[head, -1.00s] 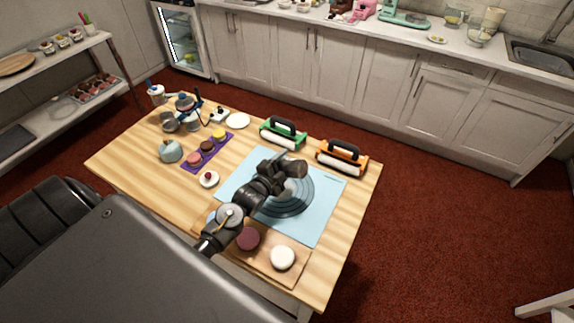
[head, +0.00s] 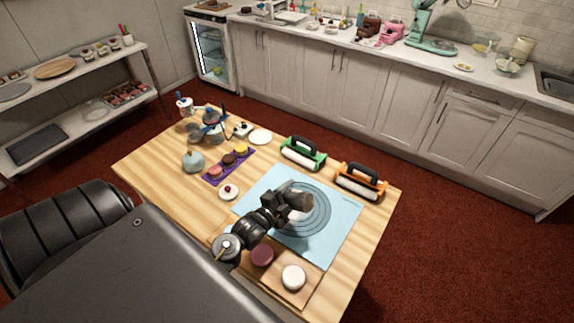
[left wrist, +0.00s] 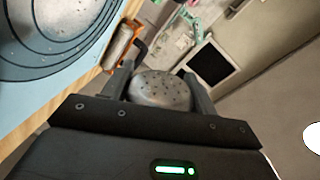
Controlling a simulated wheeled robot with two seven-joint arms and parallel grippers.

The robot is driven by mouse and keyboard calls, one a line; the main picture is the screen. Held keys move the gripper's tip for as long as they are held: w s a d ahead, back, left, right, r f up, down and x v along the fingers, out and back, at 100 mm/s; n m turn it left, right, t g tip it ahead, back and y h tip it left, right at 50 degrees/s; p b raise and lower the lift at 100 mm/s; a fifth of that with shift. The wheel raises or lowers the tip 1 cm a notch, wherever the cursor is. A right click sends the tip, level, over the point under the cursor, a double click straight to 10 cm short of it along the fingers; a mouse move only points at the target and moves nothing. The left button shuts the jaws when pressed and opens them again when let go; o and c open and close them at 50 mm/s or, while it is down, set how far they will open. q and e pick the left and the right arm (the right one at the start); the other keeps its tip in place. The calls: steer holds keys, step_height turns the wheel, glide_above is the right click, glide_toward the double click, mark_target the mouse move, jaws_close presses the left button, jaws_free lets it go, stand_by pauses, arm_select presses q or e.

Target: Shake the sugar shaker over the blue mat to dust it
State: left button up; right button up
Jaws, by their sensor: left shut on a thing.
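The blue mat (head: 345,237) lies on the wooden table, marked with dark concentric rings. It also shows at the upper left of the left wrist view (left wrist: 22,118). My left gripper (head: 288,200) is above the ringed part of the mat. It is shut on the sugar shaker, whose grey, rounded, perforated top (left wrist: 160,90) shows between the two fingers in the left wrist view. In the head view the gripper and wrist hide much of the shaker. My right gripper is not in view.
A green-framed roller-like tool (head: 303,153) and an orange one (head: 360,182) stand behind the mat. A board (head: 315,285) with a white round cake (head: 293,277) and a dark red one (head: 262,255) lies in front. Small cakes sit on a purple mat (head: 216,176) at left.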

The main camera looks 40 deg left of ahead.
arm_select(q)
steer(key=d, duration=0.1)
steer(key=d+f+b, duration=0.1)
steer(key=d, duration=0.1)
steer(key=shift+w+f, duration=0.15)
steer(key=w+d+r+b, duration=0.2)
steer(key=w+d+b, duration=0.1)
steer(key=w, duration=0.8)
steer(key=w+a, duration=0.2)
steer(key=a, duration=0.5)
steer(key=s+a+p, duration=0.3)
steer(key=s+a, duration=0.2)
steer(key=s, duration=0.1)
steer(key=d+f, duration=0.1)
steer(key=d, duration=0.6)
steer(key=shift+s+f, duration=0.25)
steer(key=shift+f, duration=0.15)
steer(key=shift+d, duration=0.1)
